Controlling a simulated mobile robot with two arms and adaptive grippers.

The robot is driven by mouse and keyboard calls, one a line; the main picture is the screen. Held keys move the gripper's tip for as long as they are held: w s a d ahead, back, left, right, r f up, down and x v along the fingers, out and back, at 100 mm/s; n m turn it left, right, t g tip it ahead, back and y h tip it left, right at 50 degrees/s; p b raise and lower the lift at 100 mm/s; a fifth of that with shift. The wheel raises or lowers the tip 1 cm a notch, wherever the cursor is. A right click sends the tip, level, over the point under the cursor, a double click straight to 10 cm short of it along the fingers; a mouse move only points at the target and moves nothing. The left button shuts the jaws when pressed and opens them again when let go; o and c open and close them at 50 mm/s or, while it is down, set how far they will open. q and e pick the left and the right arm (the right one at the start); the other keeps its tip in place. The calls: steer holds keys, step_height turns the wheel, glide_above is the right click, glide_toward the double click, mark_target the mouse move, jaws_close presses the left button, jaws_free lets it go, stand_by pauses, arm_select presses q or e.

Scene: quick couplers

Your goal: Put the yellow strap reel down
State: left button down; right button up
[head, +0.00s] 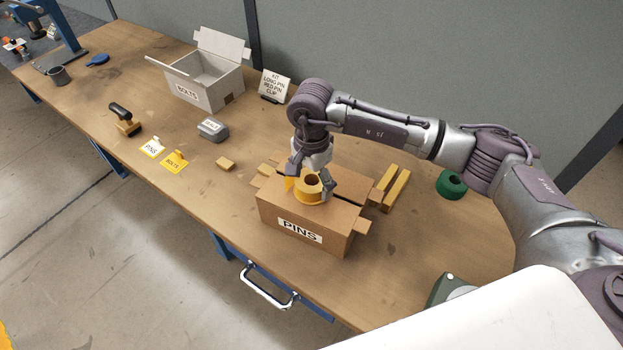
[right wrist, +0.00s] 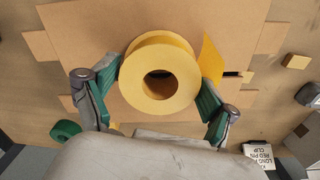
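The yellow strap reel (head: 312,194) is at the top of the cardboard PINS box (head: 335,243), with a loose strap end beside it. I cannot tell whether it touches the box lid. My right gripper (head: 309,183) reaches down over the reel. In the right wrist view, its green-padded fingers (right wrist: 157,100) sit against both sides of the reel (right wrist: 182,77), so it is shut on it. The closed box flaps (right wrist: 75,45) show behind the reel. My left gripper is not in view.
An open white BOLTS box (head: 207,90), a sign (head: 274,86), a grey case (head: 212,130) and yellow cards (head: 174,162) are to the left. Wooden-coloured bars (head: 395,190) and a green reel (head: 451,184) are right of the PINS box.

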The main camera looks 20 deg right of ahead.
steer(key=shift+r, duration=0.25)
steer(key=shift+w+r, duration=0.1)
steer(key=shift+r, duration=0.25)
step_height(320, 180, up, 11)
steer(key=b, duration=0.3)
